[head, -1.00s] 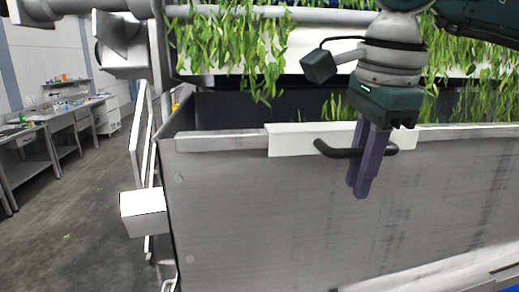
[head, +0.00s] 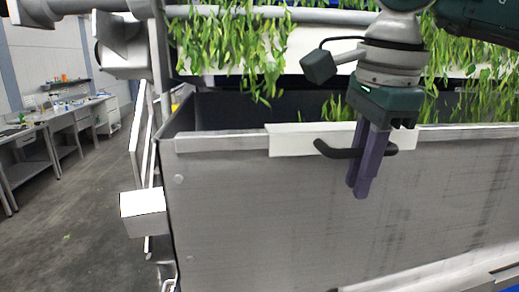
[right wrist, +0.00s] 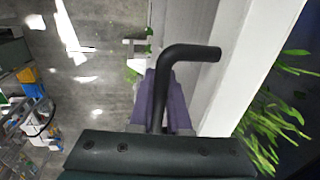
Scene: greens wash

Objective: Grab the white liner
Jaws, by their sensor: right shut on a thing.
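The white liner (head: 295,140) shows in the head view as a white strip over the top edge of the grey metal bin. A black bar handle (head: 338,151) sticks out from its front. My right gripper (head: 361,188) points down at the bin's front, with its purple fingers on either side of the handle, shut on it. In the right wrist view the fingers (right wrist: 163,110) close around the black handle (right wrist: 190,54), beside the white liner (right wrist: 240,65). My left gripper is not in view.
The grey bin (head: 260,205) has dark inner walls and some green leaves inside. Leafy greens (head: 235,45) hang above it from a white conveyor. A white box (head: 143,211) juts out at the bin's left. Benches (head: 60,130) stand far left beyond open floor.

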